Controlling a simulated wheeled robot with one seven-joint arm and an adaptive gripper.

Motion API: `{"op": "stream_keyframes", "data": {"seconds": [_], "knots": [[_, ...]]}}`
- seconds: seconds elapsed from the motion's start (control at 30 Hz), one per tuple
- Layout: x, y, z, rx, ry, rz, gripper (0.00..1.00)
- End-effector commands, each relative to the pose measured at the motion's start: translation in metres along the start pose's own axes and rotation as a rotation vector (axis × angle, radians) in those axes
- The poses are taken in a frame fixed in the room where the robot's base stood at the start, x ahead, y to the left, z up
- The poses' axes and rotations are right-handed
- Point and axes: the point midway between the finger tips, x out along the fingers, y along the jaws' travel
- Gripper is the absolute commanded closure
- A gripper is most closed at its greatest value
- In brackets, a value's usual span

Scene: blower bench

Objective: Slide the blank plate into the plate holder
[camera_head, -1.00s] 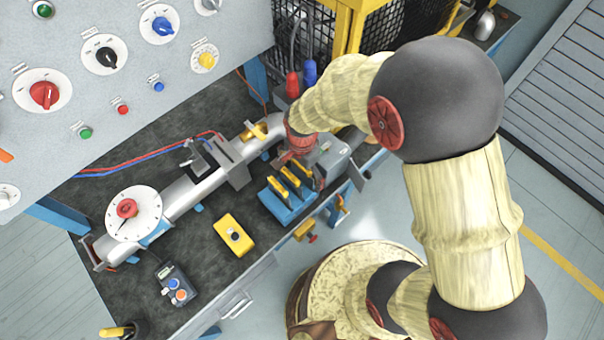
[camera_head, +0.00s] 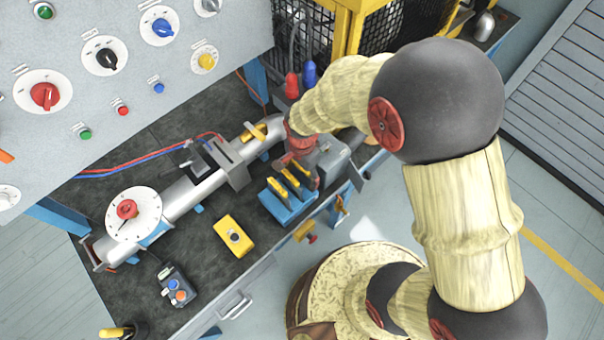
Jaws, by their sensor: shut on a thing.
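A blue rack (camera_head: 287,212) at the bench's front edge holds dark plates with yellow handles (camera_head: 278,191). My gripper (camera_head: 304,178) points down at the rack's right end, by the rearmost yellow handle. It looks shut on that plate, which still stands at the rack. The fingertips are small and partly hidden, and I cannot make out which plate is the blank one. The grey slotted block on the silver pipe (camera_head: 235,168), seemingly the plate holder, stands left of my gripper and apart from it.
A white dial (camera_head: 134,215) sits on the pipe's left end. A yellow box (camera_head: 234,236) and a dark control box (camera_head: 175,286) lie in front of the pipe. Red and blue caps (camera_head: 292,85) stand behind my gripper. A grey control panel (camera_head: 130,75) overhangs the back left.

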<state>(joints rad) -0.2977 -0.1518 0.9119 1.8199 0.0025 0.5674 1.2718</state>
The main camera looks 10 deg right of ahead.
Motion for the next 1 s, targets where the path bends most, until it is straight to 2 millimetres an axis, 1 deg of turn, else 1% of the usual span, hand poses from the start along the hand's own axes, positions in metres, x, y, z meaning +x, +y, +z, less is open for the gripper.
{"op": "stream_keyframes", "data": {"seconds": [0.03,0.37,0.57,0.63,0.77,0.9,0.93,0.97,1.0], "knots": [[-0.002,-0.004,-0.001,0.0,0.003,-0.011,0.54],[-0.002,-0.006,-0.001,0.0,0.004,-0.016,0.72],[-0.004,-0.008,-0.002,0.0,0.005,-0.02,0.73],[-0.007,-0.009,-0.002,0.001,0.005,-0.021,0.73],[-0.025,-0.01,-0.002,0.0,0.007,-0.026,0.73],[-0.053,-0.011,-0.003,0.0,0.009,-0.029,0.73],[-0.059,-0.011,-0.002,0.0,0.008,-0.029,0.74],[-0.065,-0.01,-0.002,0.0,0.008,-0.027,0.79],[-0.072,-0.01,-0.002,0.0,0.008,-0.026,0.8]]}}
